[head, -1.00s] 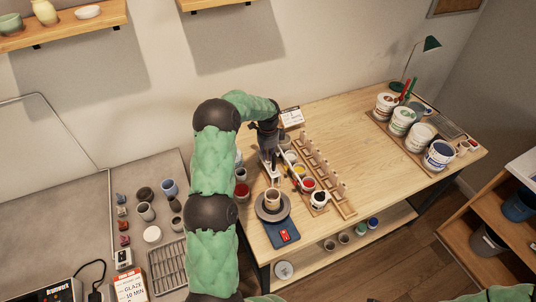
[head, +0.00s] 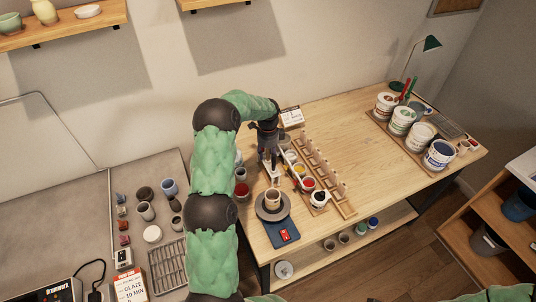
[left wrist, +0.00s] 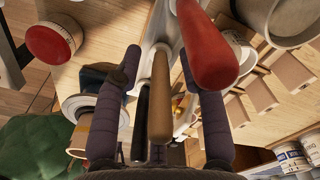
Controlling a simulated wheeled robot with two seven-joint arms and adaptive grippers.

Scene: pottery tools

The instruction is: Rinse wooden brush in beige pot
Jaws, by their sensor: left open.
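My left gripper (head: 271,162) is open above the near left part of the wooden table. In the left wrist view, its two dark fingers (left wrist: 159,64) stand on either side of a tan wooden handle (left wrist: 160,95), apparently the wooden brush; its bristles are hidden. A thick red handle (left wrist: 207,42) is by the right finger, and a dark handle (left wrist: 140,122) is beside the tan one. A beige pot (head: 272,197) stands upright on a dark round stand, just in front of the gripper. My right gripper is out of view.
A wooden rack (head: 322,168) and small paint cups (head: 308,184) lie right of the gripper. A red-topped cup (head: 242,190) is to the left. Large labelled tubs (head: 440,154) stand at the far right. The table's middle right is clear.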

